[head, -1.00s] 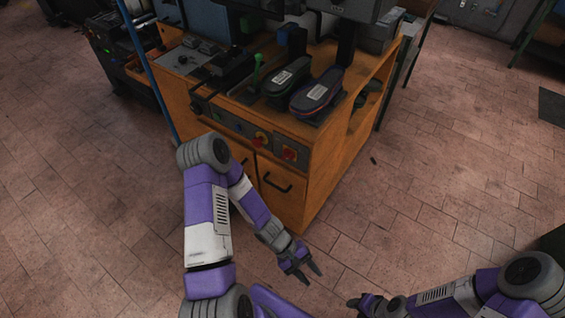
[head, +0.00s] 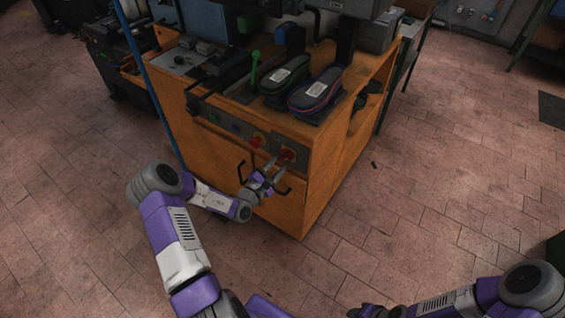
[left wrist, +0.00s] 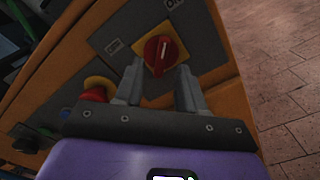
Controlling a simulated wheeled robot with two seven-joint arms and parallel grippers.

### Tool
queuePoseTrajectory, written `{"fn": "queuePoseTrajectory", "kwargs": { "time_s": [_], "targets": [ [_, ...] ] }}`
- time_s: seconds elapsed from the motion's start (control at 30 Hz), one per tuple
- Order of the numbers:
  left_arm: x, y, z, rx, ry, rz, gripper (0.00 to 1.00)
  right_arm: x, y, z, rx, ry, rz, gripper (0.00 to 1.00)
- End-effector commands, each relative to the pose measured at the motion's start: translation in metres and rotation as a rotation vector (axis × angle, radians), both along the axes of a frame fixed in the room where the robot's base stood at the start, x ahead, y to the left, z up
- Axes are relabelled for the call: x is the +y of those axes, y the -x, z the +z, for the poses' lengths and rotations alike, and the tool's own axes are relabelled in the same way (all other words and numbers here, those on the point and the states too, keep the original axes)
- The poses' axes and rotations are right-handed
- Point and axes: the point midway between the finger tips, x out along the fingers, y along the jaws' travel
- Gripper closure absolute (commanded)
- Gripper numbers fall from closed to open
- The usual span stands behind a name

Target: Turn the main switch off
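The main switch (head: 287,154) is a red rotary knob on a yellow plate, set in a grey panel on the front of the orange cabinet. In the left wrist view the knob (left wrist: 160,52) stands close ahead, its handle bar nearly upright, with a label reading "On" at the upper right and another small label at the left. My left gripper (head: 275,167) is open just in front of the switch. Its two fingers (left wrist: 159,76) point at the knob, one to each side in the picture; contact cannot be told. My right gripper (head: 367,309) is low at the bottom edge, its fingers unclear.
A red mushroom button (head: 257,142) with a yellow collar sits left of the switch; it also shows in the left wrist view (left wrist: 96,90). Black door handles (head: 280,184) stick out below. Two shoe-shaped pads (head: 314,92) lie on top.

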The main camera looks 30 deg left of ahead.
Motion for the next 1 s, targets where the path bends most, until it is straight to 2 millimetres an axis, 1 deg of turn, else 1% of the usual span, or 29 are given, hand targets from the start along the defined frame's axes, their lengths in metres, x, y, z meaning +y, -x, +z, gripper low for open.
{"fn": "queuePoseTrajectory", "kwargs": {
  "time_s": [0.03, 0.1, 0.23, 0.4, 0.6, 0.77, 0.8, 0.87, 1.0],
  "targets": [
    [-0.001, -0.009, -0.002, -0.003, 0.0, -0.001, 0.61, 0.0, 0.0, -0.005, 0.0, 0.0, 0.0, 0.57],
    [-0.002, -0.019, -0.002, -0.002, 0.0, -0.002, 0.61, 0.0, 0.0, -0.009, 0.0, 0.0, 0.0, 0.57],
    [-0.003, -0.033, -0.002, 0.0, 0.001, -0.003, 0.61, 0.0, 0.0, -0.013, 0.0, 0.0, 0.0, 0.57],
    [-0.004, -0.039, -0.001, 0.002, 0.002, -0.003, 0.61, 0.0, 0.0, -0.014, 0.0, 0.0, 0.0, 0.57],
    [-0.004, -0.039, 0.0, 0.002, 0.002, -0.004, 0.61, 0.0, 0.0, -0.014, 0.0, 0.0, 0.0, 0.57],
    [-0.004, -0.039, 0.0, 0.002, 0.002, -0.004, 0.85, 0.0, 0.0, -0.014, 0.0, 0.0, 0.0, 0.57],
    [-0.004, -0.039, 0.0, 0.002, 0.002, -0.004, 0.91, 0.0, 0.0, -0.014, 0.0, 0.0, 0.0, 0.57],
    [-0.004, -0.039, 0.0, 0.002, 0.001, -0.004, 1.0, 0.0, 0.0, -0.014, 0.0, 0.0, 0.0, 0.57],
    [-0.004, -0.039, 0.0, 0.002, 0.001, -0.004, 1.0, 0.0, 0.0, -0.014, 0.0, 0.0, 0.0, 0.57]
  ]
}}
